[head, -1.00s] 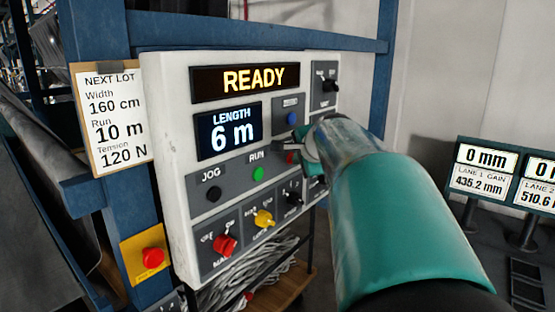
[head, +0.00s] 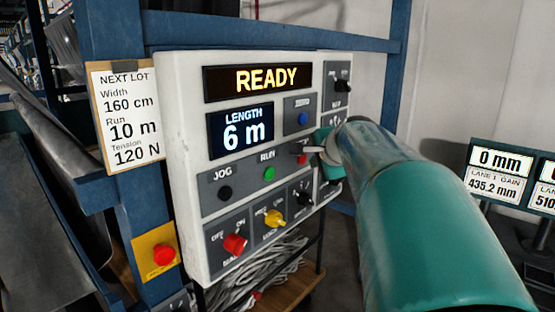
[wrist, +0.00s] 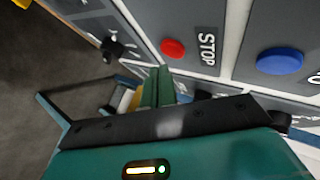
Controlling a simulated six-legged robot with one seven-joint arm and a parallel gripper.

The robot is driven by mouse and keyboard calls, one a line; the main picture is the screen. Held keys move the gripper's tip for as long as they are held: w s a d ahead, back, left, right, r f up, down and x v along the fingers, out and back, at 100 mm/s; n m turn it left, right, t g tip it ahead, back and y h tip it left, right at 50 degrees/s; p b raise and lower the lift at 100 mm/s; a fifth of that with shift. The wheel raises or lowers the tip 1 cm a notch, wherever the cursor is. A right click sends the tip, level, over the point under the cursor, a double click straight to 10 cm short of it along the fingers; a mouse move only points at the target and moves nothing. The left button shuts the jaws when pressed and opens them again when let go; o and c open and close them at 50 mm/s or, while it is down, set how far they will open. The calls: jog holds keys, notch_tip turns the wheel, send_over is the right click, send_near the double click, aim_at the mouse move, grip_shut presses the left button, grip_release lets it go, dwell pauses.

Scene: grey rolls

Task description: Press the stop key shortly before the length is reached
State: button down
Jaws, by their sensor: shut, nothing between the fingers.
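The white control panel (head: 172,120) carries a READY display (head: 258,81) and a LENGTH display (head: 241,132) reading 6 m. The red stop key (head: 302,159) shows just left of my gripper (head: 319,152) in the head view. In the wrist view the round red stop key (wrist: 173,49) sits beside its STOP label (wrist: 207,48). My shut gripper (wrist: 159,72) has its green fingertips just below that key in the picture, not covering it. Whether they touch the panel cannot be told.
A card (head: 125,115) gives a run of 10 m. Knobs line the bottom. A red button on yellow (head: 163,254) is at lower left. Gauge displays (head: 499,161) stand right.

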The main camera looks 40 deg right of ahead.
jog(key=shift+s+d, duration=0.2)
jog(key=shift+s, duration=2.15)
